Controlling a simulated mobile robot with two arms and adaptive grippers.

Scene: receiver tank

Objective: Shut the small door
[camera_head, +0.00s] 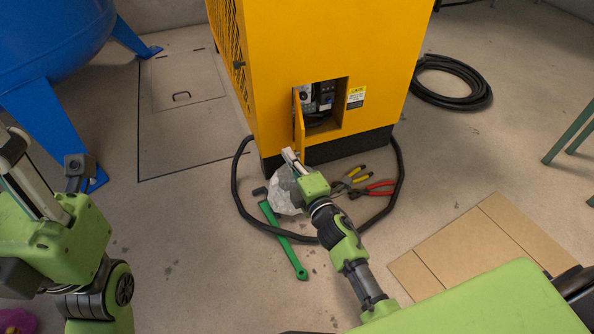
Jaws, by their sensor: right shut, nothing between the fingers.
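The small door (299,122) is a narrow yellow panel at the left edge of a recess in the front of the yellow cabinet (342,40). It stands open, swung outward, and shows nearly edge-on. Inside the recess (322,104) are dark controls and a gauge-like panel. My right gripper (292,157) is shut and empty, just below and in front of the door's lower end. I cannot tell whether it touches the door. My left arm is at the left edge, and its gripper (14,150) shows only in part, so its opening is unclear.
A black hose (236,190) loops on the floor around the cabinet front. A green wrench-like tool (284,240), a crumpled grey rag (284,192) and red-handled (380,188) and yellow-handled pliers (355,172) lie there. A blue tank (50,45) stands left. Cardboard (470,250) lies right.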

